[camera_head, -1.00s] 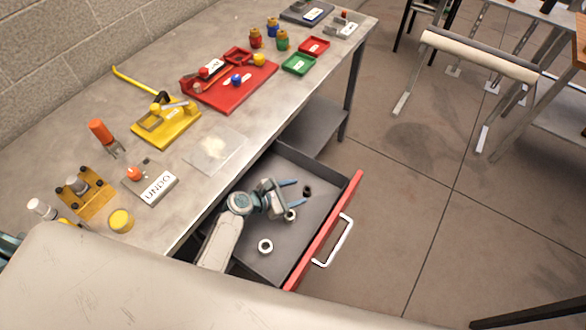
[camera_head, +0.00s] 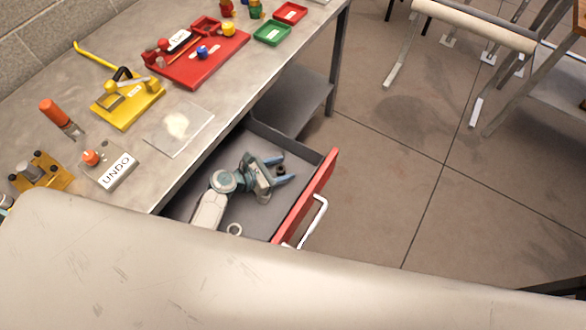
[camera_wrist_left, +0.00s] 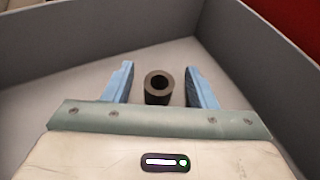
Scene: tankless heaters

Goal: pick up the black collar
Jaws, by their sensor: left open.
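The black collar (camera_wrist_left: 158,97) is a short dark tube with a round hole. In the left wrist view it stands on the drawer floor between the two blue fingers, apart from both. In the head view the collar (camera_head: 281,170) is a small dark spot between the fingertips, partly hidden. My left gripper (camera_head: 286,168) is open and reaches down into the open drawer (camera_head: 310,198). The left gripper also shows in the wrist view (camera_wrist_left: 159,72). My right gripper is not in view.
A pale ring (camera_head: 234,229) lies in the drawer near the front. The drawer's grey walls and red front close in around the gripper. The workbench (camera_head: 215,90) above holds a red tray (camera_head: 215,65), a yellow fixture (camera_head: 128,105) and an UNDO block (camera_head: 112,172).

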